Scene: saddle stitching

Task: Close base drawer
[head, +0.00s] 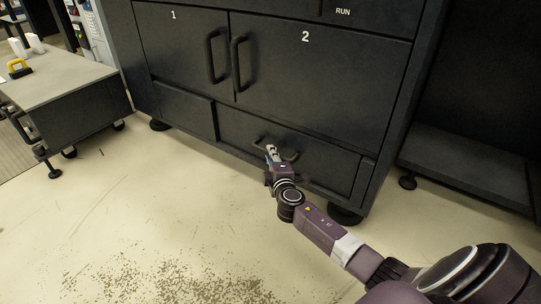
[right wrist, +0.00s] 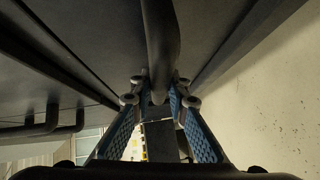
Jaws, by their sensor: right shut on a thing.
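The base drawer (head: 325,162) is the dark, wide front low on the black cabinet, below the door marked 2. It looks nearly level with the cabinet face; I cannot tell whether a small gap is left. Its bar handle (head: 291,157) is partly hidden by my right gripper (head: 271,149). In the right wrist view, the dark handle bar (right wrist: 160,40) runs down between the blue-padded fingers of the right gripper (right wrist: 158,90), which is shut on it. My left gripper is in neither view.
Above the drawer are the cabinet doors marked 1 (head: 180,45) and 2 (head: 310,70), both shut. Cabinet feet (head: 345,215) stand near my right arm. A low bench (head: 60,90) with a yellow-and-black item stands at left.

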